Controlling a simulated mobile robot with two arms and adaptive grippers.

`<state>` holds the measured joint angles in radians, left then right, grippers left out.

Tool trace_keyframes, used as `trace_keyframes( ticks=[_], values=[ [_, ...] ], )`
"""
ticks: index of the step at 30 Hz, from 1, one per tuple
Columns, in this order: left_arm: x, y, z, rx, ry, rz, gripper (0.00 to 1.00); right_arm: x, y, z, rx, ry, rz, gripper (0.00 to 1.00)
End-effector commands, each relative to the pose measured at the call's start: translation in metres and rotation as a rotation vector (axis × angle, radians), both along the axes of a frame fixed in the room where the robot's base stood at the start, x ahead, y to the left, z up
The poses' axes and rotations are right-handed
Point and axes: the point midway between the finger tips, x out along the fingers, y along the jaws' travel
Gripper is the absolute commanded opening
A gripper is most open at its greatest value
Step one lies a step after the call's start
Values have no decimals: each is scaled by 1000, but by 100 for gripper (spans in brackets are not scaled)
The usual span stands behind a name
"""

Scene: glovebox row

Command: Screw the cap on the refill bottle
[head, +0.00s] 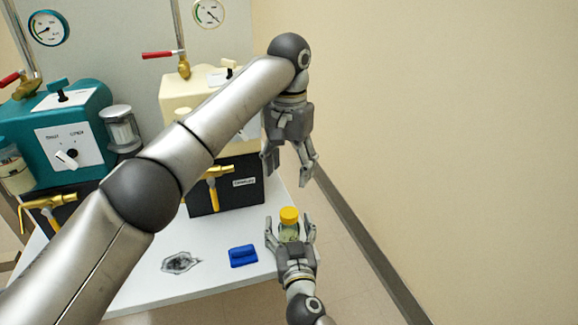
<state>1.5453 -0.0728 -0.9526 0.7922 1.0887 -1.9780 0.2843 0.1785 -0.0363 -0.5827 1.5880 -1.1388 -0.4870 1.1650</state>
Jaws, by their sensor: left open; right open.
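The refill bottle (290,234) is a small clear bottle with greenish contents, near the right edge of the white table. The yellow cap (289,214) sits on top of its neck; I cannot tell how tightly. My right gripper (290,226) is open, with its fingers on either side of the bottle; its palm hides the bottle's lower part. I cannot tell whether the fingers touch the bottle. My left gripper (287,174) is open and empty, pointing down above the cap and apart from it.
A blue block (243,256) and a dark-patterned grey patch (180,263) lie on the white table (215,279). A teal machine (88,117) and a cream-and-black machine (225,188) with brass taps stand behind. The floor and wall to the right are clear.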

Motion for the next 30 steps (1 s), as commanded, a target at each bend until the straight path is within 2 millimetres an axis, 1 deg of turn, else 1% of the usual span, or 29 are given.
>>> trace_keyframes(
  ticks=[5,8,11,18,21,24,30],
  values=[
    [0,0,0,0,0,0,61,-3,0,0,0,1,0,72],
    [0,0,0,0,0,0,61,-13,-2,-1,1,2,1,72],
    [0,0,0,0,0,0,61,-29,-4,-2,2,3,0,72],
    [0,0,0,0,0,0,61,-75,-11,-2,1,4,0,72],
    [0,0,0,0,0,0,61,-92,-13,-1,1,3,-1,72],
    [0,0,0,0,0,0,61,-104,-15,-1,0,3,0,72],
    [0,0,0,0,0,0,61,-117,-17,0,0,1,0,72]
  ],
)
